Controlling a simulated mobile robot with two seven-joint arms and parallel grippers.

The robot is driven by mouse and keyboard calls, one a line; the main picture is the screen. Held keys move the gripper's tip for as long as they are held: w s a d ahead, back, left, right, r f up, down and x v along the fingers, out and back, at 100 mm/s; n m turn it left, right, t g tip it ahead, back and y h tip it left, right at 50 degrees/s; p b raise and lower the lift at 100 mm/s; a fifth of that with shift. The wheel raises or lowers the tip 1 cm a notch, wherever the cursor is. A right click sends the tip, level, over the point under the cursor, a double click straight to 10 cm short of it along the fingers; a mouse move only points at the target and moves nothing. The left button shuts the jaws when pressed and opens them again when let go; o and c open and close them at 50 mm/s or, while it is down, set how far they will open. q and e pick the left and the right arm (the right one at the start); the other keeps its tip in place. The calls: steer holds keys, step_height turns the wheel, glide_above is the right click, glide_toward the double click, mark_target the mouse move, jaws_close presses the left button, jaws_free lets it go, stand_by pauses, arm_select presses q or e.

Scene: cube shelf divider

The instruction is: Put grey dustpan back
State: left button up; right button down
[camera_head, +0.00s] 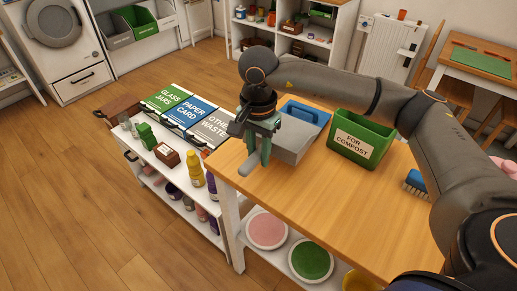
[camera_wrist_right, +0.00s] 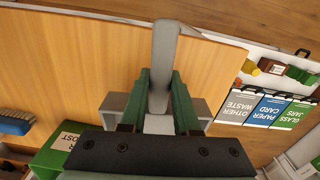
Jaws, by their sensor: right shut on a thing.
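The grey dustpan (camera_head: 290,142) is at the left end of the wooden table (camera_head: 335,205) in the head view. Its handle points to the front left. My right gripper (camera_head: 259,158) is shut on the handle from above. In the right wrist view the grey handle (camera_wrist_right: 165,42) runs between the two green fingers (camera_wrist_right: 163,95), with part of the pan hidden behind the gripper. I cannot tell whether the dustpan touches the table. My left gripper is not in view.
A blue object (camera_head: 306,112) lies just behind the dustpan. A green compost bin (camera_head: 361,138) stands to its right, and a blue brush (camera_head: 417,182) lies farther right. A low white shelf unit (camera_head: 178,180) with labelled bins stands left. The table's front middle is clear.

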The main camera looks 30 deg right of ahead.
step_height(320, 180, down, 3)
steer(key=shift+f+b, duration=0.15)
steer(key=shift+b, duration=1)
steer(key=shift+f+b, duration=0.55)
steer(key=shift+f, duration=0.3)
steer(key=shift+f+b, duration=0.55)
steer(key=shift+b, duration=0.2)
steer(key=c, duration=0.9)
jaws_free()
